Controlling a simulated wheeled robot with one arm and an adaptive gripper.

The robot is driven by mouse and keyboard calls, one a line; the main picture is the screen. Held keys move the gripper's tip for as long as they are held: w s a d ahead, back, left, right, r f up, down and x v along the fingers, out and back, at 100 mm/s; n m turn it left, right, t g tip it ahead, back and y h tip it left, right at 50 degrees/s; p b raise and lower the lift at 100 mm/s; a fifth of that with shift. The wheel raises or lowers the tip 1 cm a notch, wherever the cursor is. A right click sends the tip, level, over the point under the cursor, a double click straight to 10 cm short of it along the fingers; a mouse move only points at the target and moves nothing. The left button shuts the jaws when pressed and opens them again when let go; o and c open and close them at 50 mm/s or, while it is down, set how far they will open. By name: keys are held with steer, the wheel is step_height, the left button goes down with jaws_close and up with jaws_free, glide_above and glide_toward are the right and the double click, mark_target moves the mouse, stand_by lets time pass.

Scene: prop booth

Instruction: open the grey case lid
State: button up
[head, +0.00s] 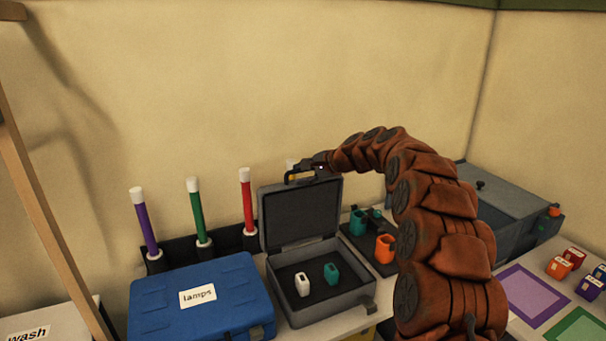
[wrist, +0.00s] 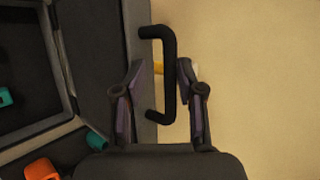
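The grey case (head: 335,307) stands on the counter with its lid (head: 300,213) raised, roughly upright at the back. A white piece (head: 302,284) and a teal piece (head: 331,273) are inside. My gripper (head: 304,171) is at the top edge of the lid, by its dark handle. In the wrist view the black handle (wrist: 170,75) lies between the two fingers of my gripper (wrist: 165,85). A gap shows between the handle and the fingers, so they look open around it. The lid's edge (wrist: 139,60) is just left of the handle.
A blue case labelled "lamps" (head: 235,307) stands left of the grey case. Purple (head: 146,222), green (head: 196,212) and red (head: 246,203) tubes stand behind. A dark tray with an orange cup (head: 385,248) is to the right. A grey box (head: 510,205) stands farther right.

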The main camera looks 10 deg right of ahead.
steer(key=v, duration=1.2)
